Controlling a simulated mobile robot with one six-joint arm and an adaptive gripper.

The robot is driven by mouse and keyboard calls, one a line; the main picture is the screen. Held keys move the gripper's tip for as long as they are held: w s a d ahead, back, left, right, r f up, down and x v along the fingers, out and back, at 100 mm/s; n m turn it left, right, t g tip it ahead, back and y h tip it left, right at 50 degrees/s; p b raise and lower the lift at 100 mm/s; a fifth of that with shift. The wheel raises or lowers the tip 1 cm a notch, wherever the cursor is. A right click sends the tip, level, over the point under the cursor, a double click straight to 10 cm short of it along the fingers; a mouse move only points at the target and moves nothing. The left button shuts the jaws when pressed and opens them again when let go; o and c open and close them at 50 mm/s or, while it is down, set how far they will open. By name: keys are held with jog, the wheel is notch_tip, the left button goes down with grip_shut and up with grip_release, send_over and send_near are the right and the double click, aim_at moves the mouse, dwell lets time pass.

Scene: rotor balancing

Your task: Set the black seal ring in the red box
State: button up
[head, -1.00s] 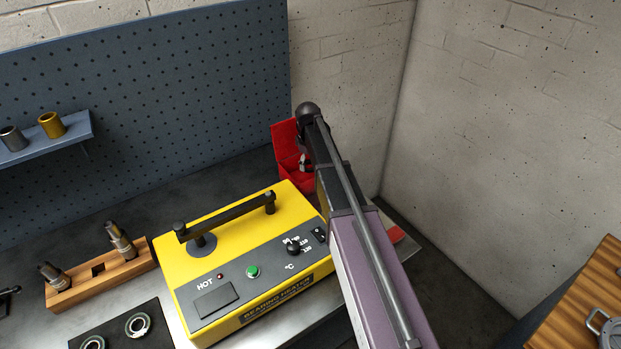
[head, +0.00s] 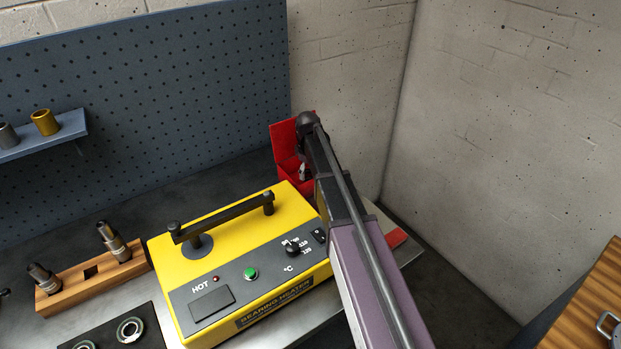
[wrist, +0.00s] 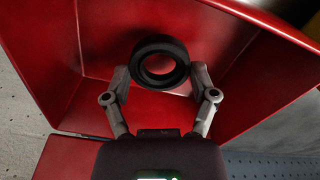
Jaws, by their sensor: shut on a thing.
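The black seal ring (wrist: 159,48) is held between the two fingertips of my gripper (wrist: 160,78) in the wrist view. The red box (wrist: 110,25) surrounds it in that view, with its inner walls and floor behind the ring. Whether the ring touches the box floor I cannot tell. In the head view the red box (head: 284,165) stands open at the back of the bench with its lid up. My arm hides its right part. My gripper shows only as a small grey part at the box opening, and the ring cannot be made out there.
A yellow bearing heater (head: 215,235) with a black handle stands in front of the box. A wooden block (head: 75,285) with metal tools and a dark mat with bearings (head: 130,329) lie left. A blue pegboard (head: 180,90) is behind, with a shelf (head: 50,140).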

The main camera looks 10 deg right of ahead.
jog(key=shift+f+b, duration=0.4)
jog(key=shift+f, duration=0.25)
jog(key=shift+f, duration=0.15)
jog(key=o, duration=0.8)
notch_tip(320, 180, up, 12)
jog(key=p, duration=1.2)
dwell(0.4)
